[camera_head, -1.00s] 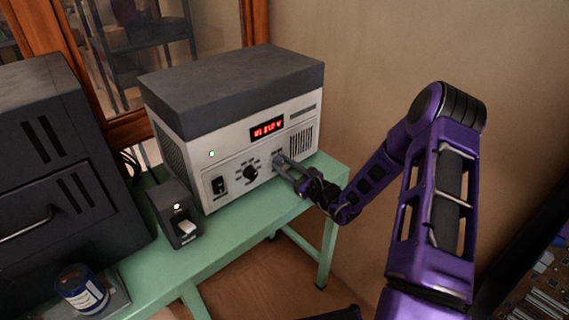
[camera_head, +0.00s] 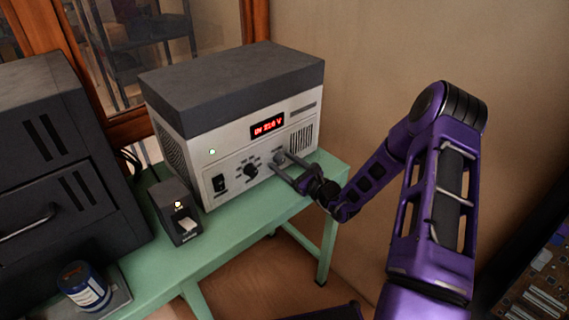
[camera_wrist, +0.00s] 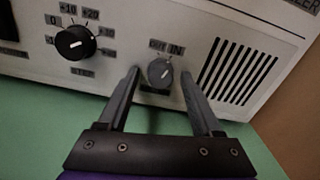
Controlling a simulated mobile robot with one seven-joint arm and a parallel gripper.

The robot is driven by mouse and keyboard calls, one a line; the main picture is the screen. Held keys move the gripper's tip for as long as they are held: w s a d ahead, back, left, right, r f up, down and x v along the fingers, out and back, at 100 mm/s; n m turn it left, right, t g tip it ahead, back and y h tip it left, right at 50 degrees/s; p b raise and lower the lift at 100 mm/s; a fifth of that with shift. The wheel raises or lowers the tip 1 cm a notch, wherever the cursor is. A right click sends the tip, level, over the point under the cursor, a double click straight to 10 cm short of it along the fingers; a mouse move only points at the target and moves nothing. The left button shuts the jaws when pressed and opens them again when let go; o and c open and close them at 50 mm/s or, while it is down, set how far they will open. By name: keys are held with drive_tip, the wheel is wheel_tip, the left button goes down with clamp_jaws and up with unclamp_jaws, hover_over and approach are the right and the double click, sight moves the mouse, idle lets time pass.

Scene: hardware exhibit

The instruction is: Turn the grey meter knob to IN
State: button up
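The grey meter knob (camera_wrist: 160,73) is on the front panel of the meter box (camera_head: 215,140), below the OUT and IN labels (camera_wrist: 166,47). A pale mark on the knob appears to point up and slightly right, toward IN. In the head view the knob (camera_head: 279,157) is small and partly behind my fingers. My gripper (camera_wrist: 160,76) is open, with one finger on each side of the knob and a visible gap on both sides. In the head view my gripper (camera_head: 281,161) reaches the panel from the right.
A black dial (camera_wrist: 75,42) with number labels sits left of the grey knob. A vent grille (camera_wrist: 237,70) is at its right. The green table (camera_head: 230,222) has free room in front.

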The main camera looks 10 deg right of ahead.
drive_tip(key=shift+s+d, duration=0.1)
drive_tip(key=v, duration=1.7)
drive_tip(key=shift+s, duration=0.1)
